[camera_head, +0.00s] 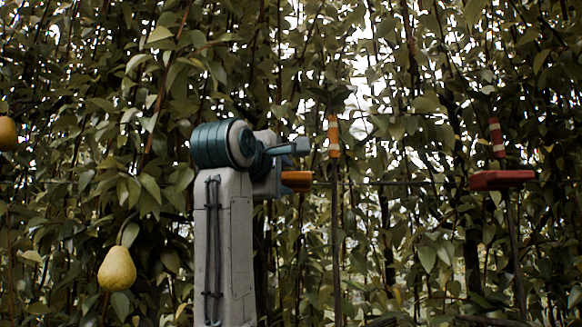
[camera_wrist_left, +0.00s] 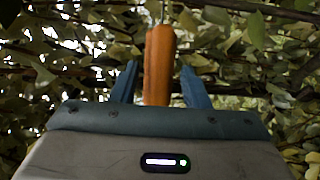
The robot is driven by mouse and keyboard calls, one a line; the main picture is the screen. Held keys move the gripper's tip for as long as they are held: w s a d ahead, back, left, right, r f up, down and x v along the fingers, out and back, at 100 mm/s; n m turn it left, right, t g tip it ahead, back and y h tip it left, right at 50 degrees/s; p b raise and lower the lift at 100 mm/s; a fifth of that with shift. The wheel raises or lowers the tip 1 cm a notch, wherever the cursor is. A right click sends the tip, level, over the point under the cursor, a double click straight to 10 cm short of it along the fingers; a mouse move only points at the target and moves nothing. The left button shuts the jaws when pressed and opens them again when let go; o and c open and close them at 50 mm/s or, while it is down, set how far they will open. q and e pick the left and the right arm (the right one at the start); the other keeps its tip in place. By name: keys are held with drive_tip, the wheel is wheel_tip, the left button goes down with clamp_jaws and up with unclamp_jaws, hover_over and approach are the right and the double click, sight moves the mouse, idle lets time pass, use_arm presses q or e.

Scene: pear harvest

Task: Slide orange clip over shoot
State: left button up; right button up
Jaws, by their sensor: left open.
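The orange clip (camera_head: 297,181) shows just right of and below my left gripper (camera_head: 299,149) in the head view. In the left wrist view the orange clip (camera_wrist_left: 158,65) stands between the two blue fingers, with a gap on each side, so the gripper is open around it and does not grip it. The shoot (camera_head: 336,220) is a thin upright stem right of the clip, with an orange-and-white banded top (camera_head: 333,137). The clip appears apart from the shoot. My right gripper is out of view.
A red clip (camera_head: 502,180) sits on another stem at the right, below a red-and-white banded top (camera_head: 496,137). A ripe pear (camera_head: 117,268) hangs at lower left, another (camera_head: 8,133) at the left edge. Dense foliage fills the background. A thin horizontal line crosses behind the shoot.

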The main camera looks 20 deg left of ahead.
sight(291, 185)
use_arm(q)
drive_tip(key=w, duration=0.1)
drive_tip(key=w+p, duration=0.1)
drive_tip(key=w, duration=0.1)
drive_tip(key=shift+w+d+r, duration=0.1)
drive_tip(key=shift+w+d, duration=0.05)
drive_tip(key=shift+d, duration=0.05)
drive_tip(key=shift+w+p, duration=0.3)
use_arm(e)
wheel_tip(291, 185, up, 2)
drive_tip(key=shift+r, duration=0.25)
